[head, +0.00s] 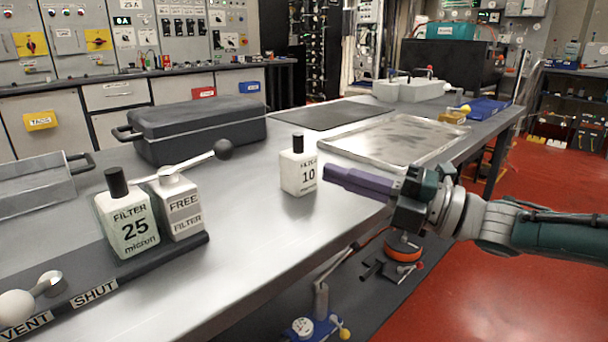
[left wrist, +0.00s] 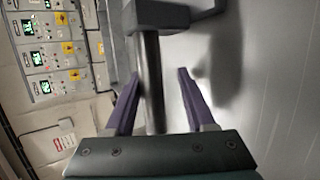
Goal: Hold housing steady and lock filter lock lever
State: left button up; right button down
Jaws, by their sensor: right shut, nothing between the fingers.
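The white FILTER 25 micron cartridge (head: 127,222), with a black cap, stands upright on a dark base (head: 160,262) at the left of the head view. Beside it is the white FREE FILTER block (head: 180,208). My right gripper (head: 328,182) is shut and empty, right of the FILTER 10 cartridge (head: 298,172). My left gripper (left wrist: 158,88) shows only in the left wrist view. Its purple fingers are apart, with a dark bar (left wrist: 150,75) seen between them; I cannot tell whether they touch.
A second lever with a white knob (head: 16,308) is near the VENT and SHUT labels. A black case (head: 200,135) and a grey bin (head: 35,188) stand behind. A shallow metal tray (head: 345,157) lies at the right. The table's front middle is clear.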

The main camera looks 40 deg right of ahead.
pick_arm(q)
jog(key=shift+o, duration=0.7)
jog(key=shift+r, duration=0.15)
jog(key=shift+r, duration=0.1)
jog(key=v, duration=1.2)
jog(key=shift+f, duration=0.2)
